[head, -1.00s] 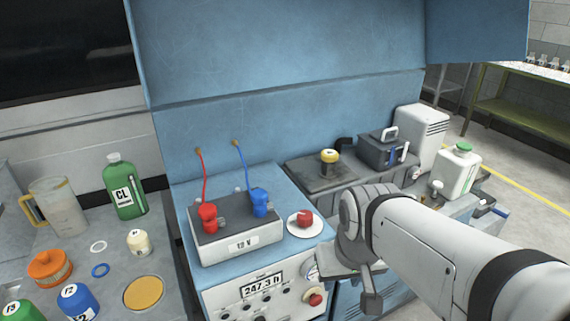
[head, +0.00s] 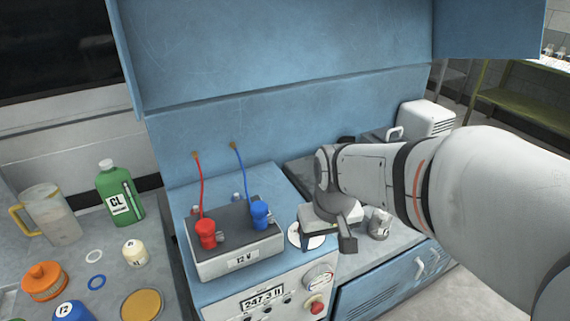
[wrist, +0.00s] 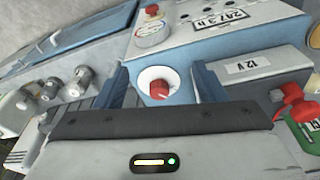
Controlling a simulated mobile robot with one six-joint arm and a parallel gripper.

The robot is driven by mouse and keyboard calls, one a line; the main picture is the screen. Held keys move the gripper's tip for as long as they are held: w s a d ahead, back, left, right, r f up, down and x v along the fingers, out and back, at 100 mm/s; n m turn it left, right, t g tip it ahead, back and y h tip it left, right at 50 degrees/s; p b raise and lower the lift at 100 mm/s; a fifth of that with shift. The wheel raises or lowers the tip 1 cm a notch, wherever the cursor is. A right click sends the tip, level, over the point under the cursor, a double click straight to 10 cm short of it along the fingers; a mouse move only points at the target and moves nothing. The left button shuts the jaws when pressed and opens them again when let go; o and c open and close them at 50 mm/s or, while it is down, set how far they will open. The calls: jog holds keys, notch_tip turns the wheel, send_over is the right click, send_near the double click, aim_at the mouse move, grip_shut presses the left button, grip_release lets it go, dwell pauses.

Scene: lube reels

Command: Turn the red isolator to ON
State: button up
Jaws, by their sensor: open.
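The red isolator is a small red knob on a white round plate (head: 296,238) on top of the blue cabinet. In the head view my gripper (head: 325,222) hides the knob and part of the plate. The fingers are open, apart from the knob on both sides; contact is not visible. A pale mark shows on the knob, but no ON or OFF lettering is readable.
A 12 V battery (head: 238,262) with red and blue clamps stands left of the plate. The cabinet's front panel has a display (head: 262,298), a dial and another red knob (head: 316,308). Bottles, a jug (head: 50,214) and caps fill the left bench.

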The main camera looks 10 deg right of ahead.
jog(key=w+f+p, duration=0.1)
jog(key=w+p, duration=0.2)
jog(key=w, duration=0.1)
jog(key=w+f+n+g+p, duration=0.1)
jog(key=w+p, duration=0.1)
jog(key=w, duration=0.3)
jog(key=w+f+n+p, duration=0.1)
jog(key=w+p, duration=0.2)
jog(key=w, duration=0.2)
jog(key=shift+w+d+f+g+p, duration=0.1)
jog(key=shift+w+f+g+p, duration=0.1)
jog(key=shift+f+g+p, duration=0.15)
jog(key=shift+w+f+n, duration=0.3)
jog(key=shift+f, duration=0.25)
notch_tip(320, 180, down, 8)
jog(key=shift+r+p, duration=0.25)
jog(key=shift+p, duration=0.6)
